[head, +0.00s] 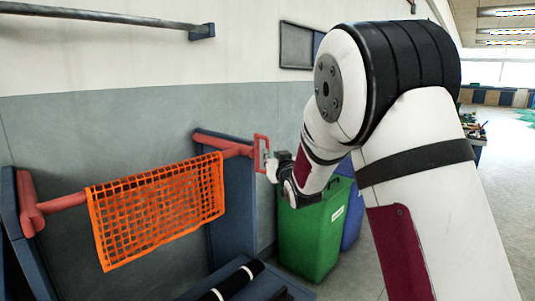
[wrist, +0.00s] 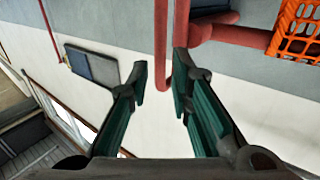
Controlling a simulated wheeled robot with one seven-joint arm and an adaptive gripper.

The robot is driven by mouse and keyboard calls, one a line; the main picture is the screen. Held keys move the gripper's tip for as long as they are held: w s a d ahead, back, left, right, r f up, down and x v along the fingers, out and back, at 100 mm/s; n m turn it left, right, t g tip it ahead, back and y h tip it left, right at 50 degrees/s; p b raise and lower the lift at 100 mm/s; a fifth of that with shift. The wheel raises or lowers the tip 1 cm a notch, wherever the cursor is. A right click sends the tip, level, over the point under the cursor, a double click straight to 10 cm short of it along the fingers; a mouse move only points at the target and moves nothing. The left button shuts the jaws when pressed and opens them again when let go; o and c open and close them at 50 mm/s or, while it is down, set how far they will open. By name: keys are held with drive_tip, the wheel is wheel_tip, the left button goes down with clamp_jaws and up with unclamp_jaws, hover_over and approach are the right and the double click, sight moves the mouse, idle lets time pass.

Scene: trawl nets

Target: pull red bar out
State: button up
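The red bar (head: 65,202) runs across two blue uprights in the head view, with an orange net (head: 155,208) hanging from it. A red loop handle (head: 256,152) is at its right end. My gripper (head: 272,168) is right beside this handle. In the wrist view my gripper (wrist: 160,82) has its two fingers apart. The handle (wrist: 160,40) reaches down into the gap between the fingertips, and the right fingertip overlaps its right side. I cannot tell whether they touch. The bar (wrist: 240,34) and net (wrist: 298,28) show at the upper right.
A green bin (head: 312,235) and a blue bin (head: 353,220) stand below and behind my arm. A blue upright (head: 234,205) supports the bar near the handle. A grey rail (head: 100,16) is fixed high on the wall. Open floor (head: 500,200) lies at the right.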

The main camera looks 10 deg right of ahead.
drive_tip(key=shift+w+a, duration=0.15)
drive_tip(key=shift+w, duration=2.65)
clamp_jaws()
